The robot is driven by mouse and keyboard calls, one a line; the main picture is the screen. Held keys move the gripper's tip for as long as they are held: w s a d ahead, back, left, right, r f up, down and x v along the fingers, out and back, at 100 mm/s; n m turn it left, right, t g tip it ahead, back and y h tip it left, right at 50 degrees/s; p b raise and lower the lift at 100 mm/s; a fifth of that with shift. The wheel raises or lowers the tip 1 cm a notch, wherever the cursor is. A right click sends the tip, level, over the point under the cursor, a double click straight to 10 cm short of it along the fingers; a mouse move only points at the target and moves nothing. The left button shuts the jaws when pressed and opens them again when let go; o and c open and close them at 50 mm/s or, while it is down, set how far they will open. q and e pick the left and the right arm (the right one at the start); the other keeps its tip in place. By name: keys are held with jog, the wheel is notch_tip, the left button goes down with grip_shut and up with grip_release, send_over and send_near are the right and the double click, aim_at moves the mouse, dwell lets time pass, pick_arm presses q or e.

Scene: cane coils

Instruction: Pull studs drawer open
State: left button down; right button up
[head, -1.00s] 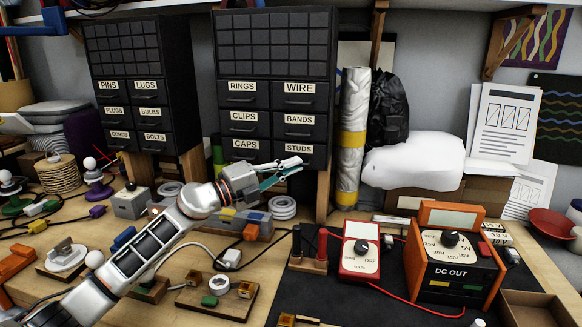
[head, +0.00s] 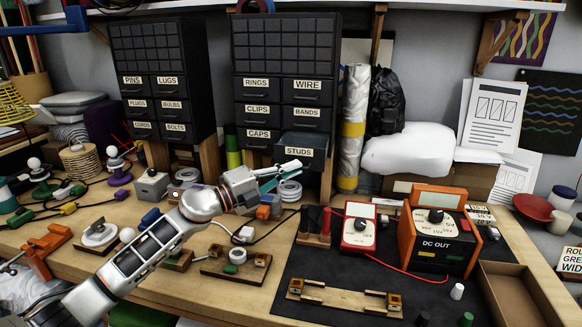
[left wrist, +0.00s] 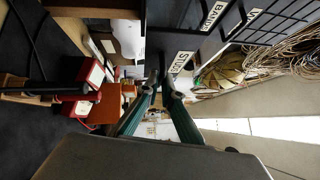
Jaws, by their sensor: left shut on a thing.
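The studs drawer (head: 303,140) is the bottom right drawer of the black middle cabinet (head: 285,60). It stands out from the cabinet front, with its top surface showing and its STUDS label facing forward. My left gripper (head: 294,167) is at the drawer's lower front, its teal fingers shut on the handle, which they hide. In the left wrist view, the fingers (left wrist: 163,88) meet just beside the STUDS label (left wrist: 180,62). My right gripper is not in view.
The bands drawer (head: 305,118) above and the caps drawer (head: 259,133) beside it are flush. A wrapped roll (head: 353,125) stands right of the cabinet. Below lie a white coil (head: 289,191), a red meter (head: 358,226) and an orange DC supply (head: 437,238).

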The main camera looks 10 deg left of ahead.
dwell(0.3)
pick_arm(q)
jog(key=c, duration=2.2)
grip_release()
jog(key=v, duration=1.2)
jog(key=shift+a, duration=0.1)
